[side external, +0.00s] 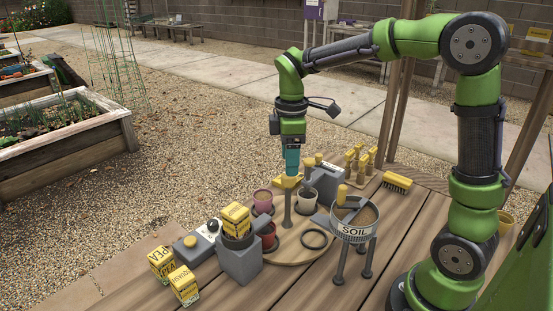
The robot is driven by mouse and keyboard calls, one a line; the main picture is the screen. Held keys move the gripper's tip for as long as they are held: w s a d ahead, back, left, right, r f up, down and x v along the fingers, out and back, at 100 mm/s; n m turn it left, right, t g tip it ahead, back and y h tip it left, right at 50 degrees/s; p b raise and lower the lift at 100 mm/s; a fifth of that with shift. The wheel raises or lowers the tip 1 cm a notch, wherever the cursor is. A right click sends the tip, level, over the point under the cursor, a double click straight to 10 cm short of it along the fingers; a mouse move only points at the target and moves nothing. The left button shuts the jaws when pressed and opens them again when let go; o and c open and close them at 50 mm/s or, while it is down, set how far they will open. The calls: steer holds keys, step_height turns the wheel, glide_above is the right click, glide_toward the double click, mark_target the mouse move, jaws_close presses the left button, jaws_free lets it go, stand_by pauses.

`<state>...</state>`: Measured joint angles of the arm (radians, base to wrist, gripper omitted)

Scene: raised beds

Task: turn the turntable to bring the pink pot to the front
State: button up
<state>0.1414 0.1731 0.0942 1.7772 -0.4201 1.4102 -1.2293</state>
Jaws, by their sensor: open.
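The turntable (288,252) is a round wooden disc on the plank table, with a grey post (289,212) rising from it. A yellow piece (284,183) sits at the post's top. The pink pot (263,199) stands on the turntable's far left side in the picture. A white pot (305,201) is to its right and a red pot (269,235) is nearer the camera. My gripper (291,169) points down, open, with teal fingers right at the post's top. I cannot tell whether the fingers touch the yellow piece or straddle it.
A SOIL sieve (353,233) on legs stands close right of the turntable. A grey holder (240,262) with a yellow box is at its left, near a grey button box (196,246). A grey block (326,182) stands behind. A yellow brush (397,181) lies farther right.

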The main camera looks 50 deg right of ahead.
mark_target(288, 183)
step_height(288, 183, up, 13)
steer(key=shift+f, duration=0.15)
stand_by(0.4)
step_height(288, 183, down, 17)
steer(key=shift+r, duration=0.1)
stand_by(0.5)
